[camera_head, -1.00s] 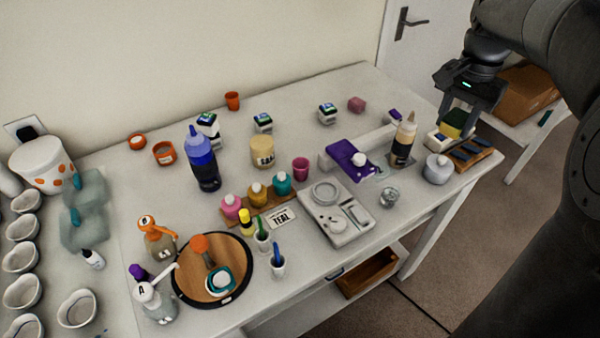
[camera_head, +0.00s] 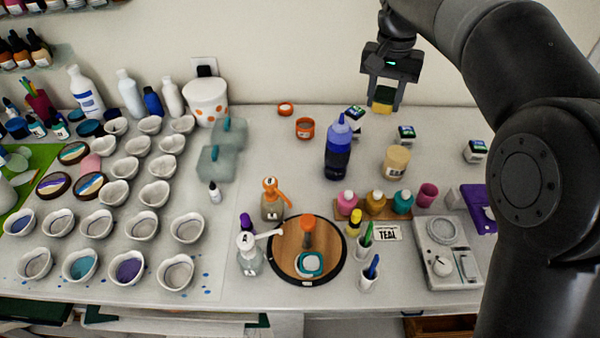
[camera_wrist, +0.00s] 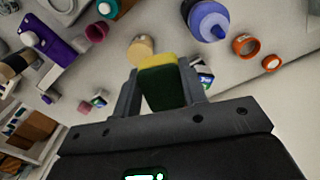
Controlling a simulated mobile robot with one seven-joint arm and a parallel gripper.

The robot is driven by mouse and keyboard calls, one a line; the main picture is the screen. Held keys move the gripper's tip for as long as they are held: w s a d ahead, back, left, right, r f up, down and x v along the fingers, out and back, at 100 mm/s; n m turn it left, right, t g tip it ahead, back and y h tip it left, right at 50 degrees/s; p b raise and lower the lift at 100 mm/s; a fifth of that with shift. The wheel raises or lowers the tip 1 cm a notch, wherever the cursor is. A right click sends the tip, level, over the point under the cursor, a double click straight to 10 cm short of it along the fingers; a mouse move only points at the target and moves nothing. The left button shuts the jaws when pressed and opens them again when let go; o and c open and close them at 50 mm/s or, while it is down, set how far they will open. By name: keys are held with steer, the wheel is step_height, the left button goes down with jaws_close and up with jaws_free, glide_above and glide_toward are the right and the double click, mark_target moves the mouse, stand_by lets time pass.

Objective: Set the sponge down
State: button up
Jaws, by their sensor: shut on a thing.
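The sponge (camera_head: 383,99) is yellow with a dark green side, and it shows between the fingers of my gripper (camera_head: 384,97). In the wrist view the sponge (camera_wrist: 160,84) sits between both fingers of my gripper (camera_wrist: 159,92), its yellow edge facing outward. My gripper is shut on it and holds it up in the air. In the head view it appears above the back part of the table, near the wall, to the right of the blue bottle.
Below are a blue bottle (camera_head: 339,148), a cream jar (camera_head: 396,162), and small devices (camera_head: 405,134). A round wooden turntable (camera_head: 335,260) and a grey scale (camera_head: 447,250) stand nearer the front. Many white cups (camera_head: 187,227) fill the left. Some bare table shows around the orange lids (camera_head: 286,109).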

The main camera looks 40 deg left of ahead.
steer(key=s+a+f+n, duration=0.1)
steer(key=s+a+n, duration=0.3)
steer(key=s+a, duration=1)
glide_above(292, 176)
step_height(292, 176, down, 17)
steer(key=shift+r, duration=0.15)
steer(key=shift+f, duration=2.55)
steer(key=shift+f, duration=0.1)
steer(key=o, duration=0.9)
step_height(292, 176, up, 12)
steer(key=shift+r, duration=0.1)
